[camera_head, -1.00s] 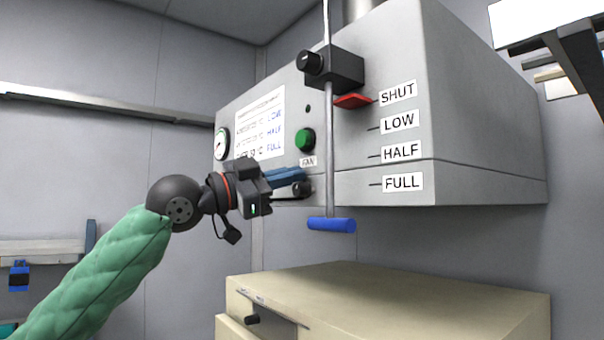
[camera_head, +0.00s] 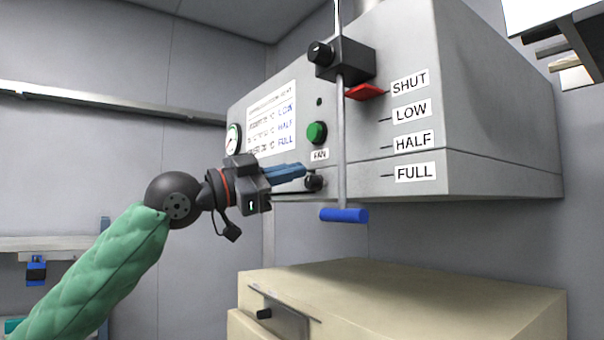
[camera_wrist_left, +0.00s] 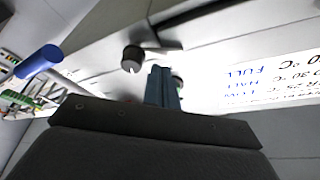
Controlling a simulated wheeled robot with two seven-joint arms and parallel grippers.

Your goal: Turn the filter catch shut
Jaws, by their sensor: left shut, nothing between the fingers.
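A small black knob (camera_head: 314,182), which looks like the filter catch, sits low on the front of the grey hood (camera_head: 490,110), under the green FAN button (camera_head: 317,132). A dark bar runs left from it along the hood's lower edge. My left gripper (camera_head: 303,170) is shut and empty, its blue fingers just left of and above the knob, partly covering that area. In the left wrist view the shut fingers (camera_wrist_left: 160,70) are beside the black knob (camera_wrist_left: 132,58), apparently apart from it. How far the catch is turned is hard to tell. My right gripper is out of view.
A vertical rod with a blue handle (camera_head: 344,215) hangs just right of the knob. A red pointer (camera_head: 365,92) stands near the SHUT label (camera_head: 409,83). A beige cabinet (camera_head: 430,285) stands below the hood. A wall rail (camera_head: 100,103) runs at left.

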